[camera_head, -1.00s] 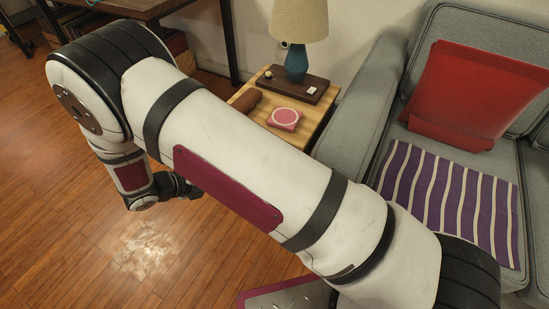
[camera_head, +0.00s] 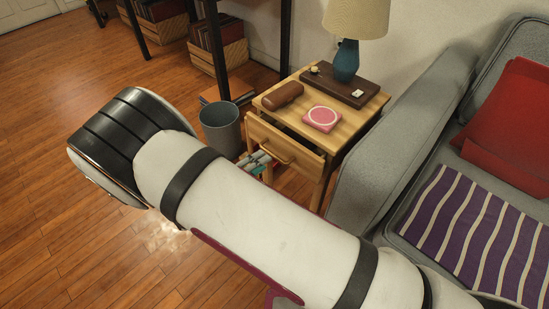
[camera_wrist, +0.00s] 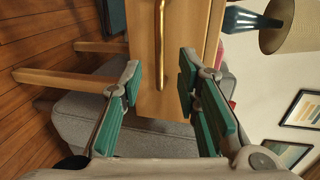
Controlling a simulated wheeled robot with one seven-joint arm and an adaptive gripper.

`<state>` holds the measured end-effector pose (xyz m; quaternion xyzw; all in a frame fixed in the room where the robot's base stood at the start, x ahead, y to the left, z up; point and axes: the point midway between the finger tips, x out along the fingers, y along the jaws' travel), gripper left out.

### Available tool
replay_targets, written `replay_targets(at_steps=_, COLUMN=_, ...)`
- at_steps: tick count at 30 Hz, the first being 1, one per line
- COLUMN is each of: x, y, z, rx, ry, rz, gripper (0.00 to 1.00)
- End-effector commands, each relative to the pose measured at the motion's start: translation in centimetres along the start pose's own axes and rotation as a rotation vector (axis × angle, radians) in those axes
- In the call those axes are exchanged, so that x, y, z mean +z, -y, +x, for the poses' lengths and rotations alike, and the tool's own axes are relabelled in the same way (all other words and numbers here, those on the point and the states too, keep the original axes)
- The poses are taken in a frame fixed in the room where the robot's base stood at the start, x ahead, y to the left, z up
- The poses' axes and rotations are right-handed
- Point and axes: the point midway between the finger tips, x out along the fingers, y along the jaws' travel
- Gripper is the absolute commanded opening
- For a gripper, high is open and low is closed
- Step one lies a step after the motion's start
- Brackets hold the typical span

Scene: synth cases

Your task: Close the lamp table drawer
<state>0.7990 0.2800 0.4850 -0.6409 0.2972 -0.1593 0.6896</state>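The wooden lamp table (camera_head: 345,128) stands beside the sofa. Its drawer (camera_head: 300,160) is pulled out, with a dark gap between the drawer front and the tabletop. A brass handle (camera_head: 272,150) crosses the drawer front. In the wrist view, turned sideways, the drawer front (camera_wrist: 146,85) and its brass handle (camera_wrist: 159,40) are straight ahead. My gripper (camera_wrist: 160,75) is open, with teal pads either side of the handle's line; nothing is held. I cannot tell whether the fingers touch the drawer.
A blue lamp (camera_head: 346,60) stands on a dark board on the tabletop, with a brown case (camera_head: 283,95) and a pink coaster (camera_head: 322,117). A grey bin (camera_head: 221,128) stands left of the table. The grey sofa (camera_head: 385,150) is close on the right. Open wood floor lies left.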

Motion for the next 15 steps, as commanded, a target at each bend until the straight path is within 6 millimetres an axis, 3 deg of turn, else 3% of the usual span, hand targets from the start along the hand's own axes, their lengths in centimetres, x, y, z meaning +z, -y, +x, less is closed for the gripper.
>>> replay_targets(at_steps=6, x=-0.1, y=-0.2, z=4.0, rx=0.001, ry=-0.003, rz=0.001, gripper=0.3)
replay_targets(at_steps=15, x=0.0, y=-0.1, z=6.4, rx=0.002, ry=-0.001, rz=0.001, gripper=0.3)
